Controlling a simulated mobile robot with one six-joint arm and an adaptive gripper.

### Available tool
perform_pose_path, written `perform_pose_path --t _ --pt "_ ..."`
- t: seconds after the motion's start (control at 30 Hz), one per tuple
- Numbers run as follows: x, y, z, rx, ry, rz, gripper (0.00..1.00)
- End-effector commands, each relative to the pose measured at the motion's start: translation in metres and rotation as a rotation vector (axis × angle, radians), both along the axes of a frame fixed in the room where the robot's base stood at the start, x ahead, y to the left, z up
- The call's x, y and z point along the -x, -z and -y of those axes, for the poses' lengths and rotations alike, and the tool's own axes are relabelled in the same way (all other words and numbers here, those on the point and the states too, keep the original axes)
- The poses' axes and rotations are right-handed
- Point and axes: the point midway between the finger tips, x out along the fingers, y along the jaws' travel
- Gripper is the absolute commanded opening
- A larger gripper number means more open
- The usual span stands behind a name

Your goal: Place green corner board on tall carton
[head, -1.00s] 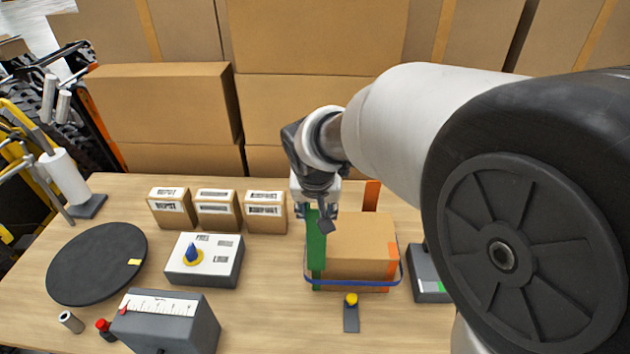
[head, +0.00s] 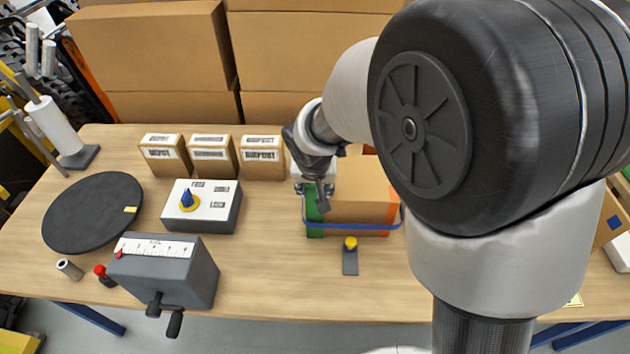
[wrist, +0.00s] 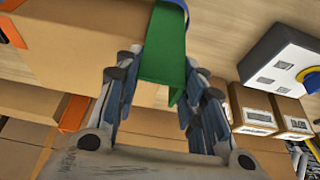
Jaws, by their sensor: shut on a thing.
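The carton (head: 358,205) stands on the table with an orange corner board (head: 393,214) at its front right edge and a blue strap (head: 350,226) around its lower part. The green corner board (head: 314,217) is upright at the carton's front left edge. My gripper (head: 317,190) is at its upper end, shut on it. In the wrist view, the green board (wrist: 163,45) lies between the fingers of my gripper (wrist: 162,80), along the edge of the carton (wrist: 85,40). Whether it touches the carton all along is hard to tell.
Three small labelled boxes (head: 212,157) stand to the left of the carton. A white-topped box with a blue and yellow knob (head: 207,207), a black turntable (head: 90,214) and a grey crank box (head: 165,272) are further left. A small yellow-knobbed post (head: 350,256) stands in front.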

Motion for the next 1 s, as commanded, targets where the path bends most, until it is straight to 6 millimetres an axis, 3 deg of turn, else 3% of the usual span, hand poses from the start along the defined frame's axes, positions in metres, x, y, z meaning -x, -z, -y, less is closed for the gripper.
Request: perform_pose_path --t 0.2,0.23,0.5,0.87,1.0 --pt "0.000 0.004 0.000 0.000 0.000 0.000 0.09" --pt "0.000 0.003 0.000 0.000 0.000 0.000 0.38" --pt "0.000 0.002 0.000 0.000 0.000 0.000 0.56" --pt "0.000 0.001 0.000 0.001 0.000 0.000 0.57" --pt "0.004 -0.014 0.000 0.000 0.000 0.002 0.57"
